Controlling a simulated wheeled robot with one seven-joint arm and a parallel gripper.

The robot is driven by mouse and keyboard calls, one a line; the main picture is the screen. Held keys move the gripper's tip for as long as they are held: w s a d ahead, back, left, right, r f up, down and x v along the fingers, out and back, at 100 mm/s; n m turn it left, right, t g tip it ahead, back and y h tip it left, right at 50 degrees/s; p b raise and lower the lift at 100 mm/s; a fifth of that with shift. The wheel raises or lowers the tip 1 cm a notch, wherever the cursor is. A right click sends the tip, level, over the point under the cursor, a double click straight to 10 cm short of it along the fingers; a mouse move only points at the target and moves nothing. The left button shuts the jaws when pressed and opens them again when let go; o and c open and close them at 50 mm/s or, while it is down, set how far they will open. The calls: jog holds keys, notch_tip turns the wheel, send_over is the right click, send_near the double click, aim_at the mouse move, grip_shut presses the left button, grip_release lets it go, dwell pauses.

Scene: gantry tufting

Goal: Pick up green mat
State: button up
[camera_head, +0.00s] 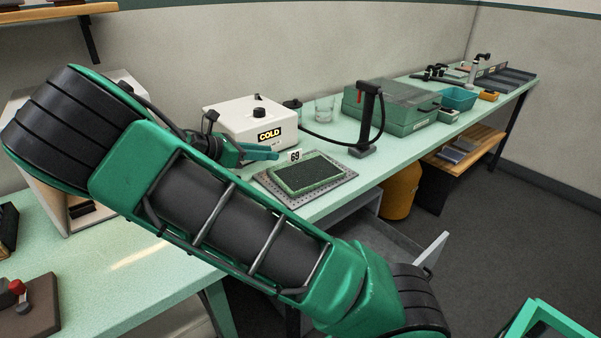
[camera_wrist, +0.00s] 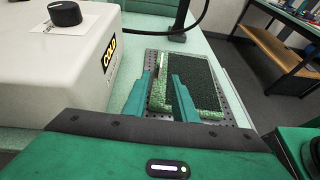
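The green mat (camera_head: 306,174) is a thick rectangle with a dark, grassy top and a light green edge. It lies flat on a grey perforated plate (camera_head: 341,186) on the bench. It also shows in the wrist view (camera_wrist: 202,75), partly behind the fingers. My gripper (camera_head: 276,152) is at the mat's back left side in the head view, beside the "69" tag. In the wrist view, my gripper (camera_wrist: 160,74) has two teal fingers apart with nothing held between them. They overlap the mat's near-left part in that picture; whether they touch it I cannot tell.
A white box marked COLD (camera_head: 252,121) stands close behind my gripper. A black post with a hose (camera_head: 367,120) stands right of the plate. A green case (camera_head: 393,106) and a glass beaker (camera_head: 325,109) sit farther back. The bench edge lies just in front of the plate.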

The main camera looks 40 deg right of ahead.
aim_at(295, 152)
jog(key=x, duration=0.5)
jog(key=shift+s+d+r, duration=0.25)
jog(key=shift+d, duration=0.15)
jog(key=shift+g, duration=0.3)
jog(key=shift+w+x, duration=0.15)
jog(key=shift+x, duration=1.15)
jog(key=shift+w+x, duration=0.15)
jog(key=shift+x, duration=1.15)
jog(key=shift+c, duration=0.6)
grip_shut()
